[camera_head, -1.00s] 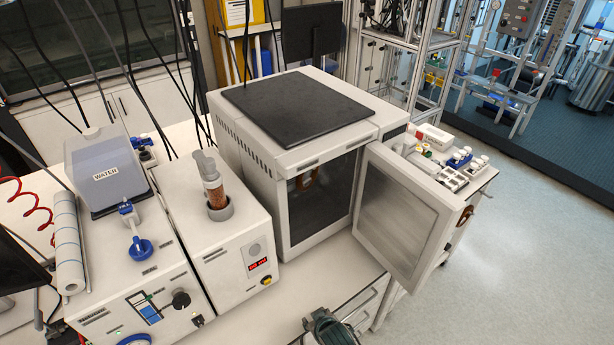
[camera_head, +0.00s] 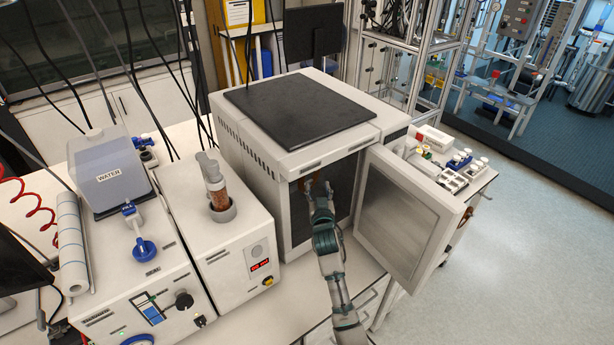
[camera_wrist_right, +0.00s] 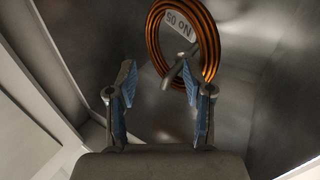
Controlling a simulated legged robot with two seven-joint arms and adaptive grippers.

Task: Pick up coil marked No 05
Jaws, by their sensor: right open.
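The coil marked No 05 (camera_wrist_right: 209,38) is a copper-orange ring with a white label. In the right wrist view it hangs at a metal peg (camera_wrist_right: 175,73) inside the open cabinet, ahead of my right gripper. My right gripper (camera_wrist_right: 162,75) is open, its two blue-padded fingers apart, with the coil beyond the fingertips and nothing between them. In the head view my right gripper (camera_head: 319,187) reaches into the doorway of the white cabinet (camera_head: 270,165), and only a small piece of the coil (camera_head: 308,185) shows beside it. My left gripper is not in view.
The cabinet door (camera_head: 405,220) stands open to the right of my right arm. A white device (camera_head: 225,240) with a glass column stands left of the cabinet. A side table (camera_head: 470,185) with small parts is behind the door. Cabinet walls closely flank the gripper.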

